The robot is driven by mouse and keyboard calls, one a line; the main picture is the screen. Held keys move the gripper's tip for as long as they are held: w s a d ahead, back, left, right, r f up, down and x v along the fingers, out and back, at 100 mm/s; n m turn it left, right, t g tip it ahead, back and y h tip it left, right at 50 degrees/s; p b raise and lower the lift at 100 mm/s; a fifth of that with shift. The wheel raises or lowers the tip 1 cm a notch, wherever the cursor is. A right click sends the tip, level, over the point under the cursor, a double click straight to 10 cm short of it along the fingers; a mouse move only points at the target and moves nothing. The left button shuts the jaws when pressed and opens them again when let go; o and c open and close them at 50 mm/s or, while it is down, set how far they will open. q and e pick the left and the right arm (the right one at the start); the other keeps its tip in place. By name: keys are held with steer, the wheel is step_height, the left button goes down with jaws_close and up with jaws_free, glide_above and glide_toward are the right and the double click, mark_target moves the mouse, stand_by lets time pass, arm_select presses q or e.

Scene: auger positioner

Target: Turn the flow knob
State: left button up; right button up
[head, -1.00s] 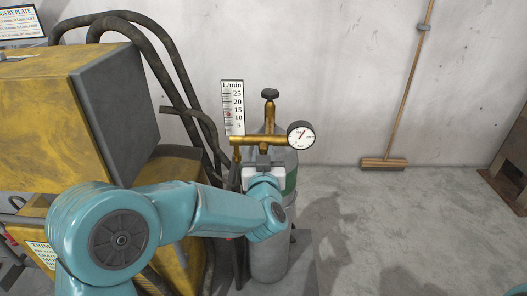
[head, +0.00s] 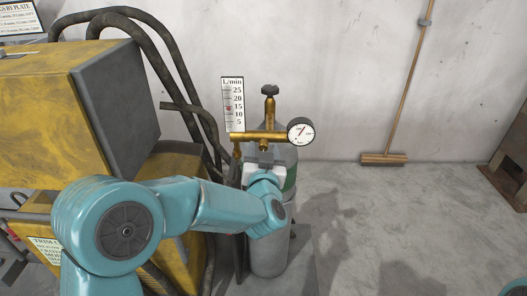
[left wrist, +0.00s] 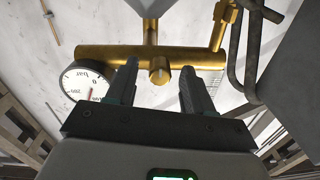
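The brass flow knob (left wrist: 159,68) sits at the middle of the brass regulator bar in the left wrist view. It also shows at the bar in the head view (head: 263,145). My left gripper (left wrist: 159,76) is open, with one dark finger on each side of the knob and a visible gap on both sides. The flow scale (head: 232,105), marked L/min, stands at the bar's left end, its red mark between 10 and 15, nearer 15. My right gripper is not in view.
A round pressure gauge (head: 300,131) sits at the bar's right end, near my left fingers in the wrist view. A dark valve knob (head: 269,91) tops the cylinder (head: 269,255). Black hoses (head: 183,85) and a yellow machine (head: 45,120) stand left.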

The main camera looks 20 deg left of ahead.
arm_select(q)
steer(key=b+v, duration=0.2)
steer(key=v, duration=1.4)
steer(key=shift+s+r, duration=0.1)
steer(key=shift+s, duration=0.05)
